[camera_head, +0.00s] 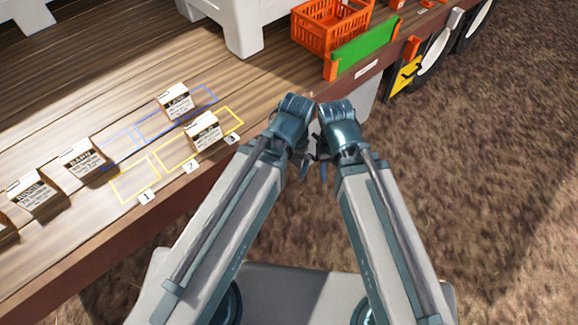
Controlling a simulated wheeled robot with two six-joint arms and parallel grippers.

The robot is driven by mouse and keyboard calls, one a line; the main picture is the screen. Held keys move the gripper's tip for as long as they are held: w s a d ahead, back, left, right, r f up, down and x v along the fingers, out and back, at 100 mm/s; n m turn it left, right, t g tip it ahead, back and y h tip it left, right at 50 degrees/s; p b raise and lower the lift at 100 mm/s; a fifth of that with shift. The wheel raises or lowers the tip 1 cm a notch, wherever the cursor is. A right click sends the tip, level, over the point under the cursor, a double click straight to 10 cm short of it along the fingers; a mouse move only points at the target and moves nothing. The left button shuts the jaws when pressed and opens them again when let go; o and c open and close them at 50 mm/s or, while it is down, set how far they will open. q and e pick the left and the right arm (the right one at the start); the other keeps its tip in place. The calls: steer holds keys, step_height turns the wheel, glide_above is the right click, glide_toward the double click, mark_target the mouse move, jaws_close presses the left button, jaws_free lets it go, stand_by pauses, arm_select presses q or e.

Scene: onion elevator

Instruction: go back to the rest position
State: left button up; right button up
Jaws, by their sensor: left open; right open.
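My two arms reach forward from the bottom of the head view, side by side. My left gripper (304,168) points down beside the trailer's edge, and its fingers are small and partly hidden by the arm. My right gripper (323,168) is close beside it, also pointing down. Both are open, and I see nothing held in either. The grippers are apart from the boxes on the wooden bed.
A wooden trailer bed (110,105) carries several labelled boxes, one on a yellow outline (202,133) and one by a blue outline (175,102). An orange crate (330,25) and green panel (362,50) stand at the back. Bare ground (490,170) lies right.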

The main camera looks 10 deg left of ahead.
arm_select(q)
steer(key=shift+s+d+m, duration=0.2)
steer(key=shift+m, duration=0.2)
step_height(320, 180, down, 13)
steer(key=b, duration=1.3)
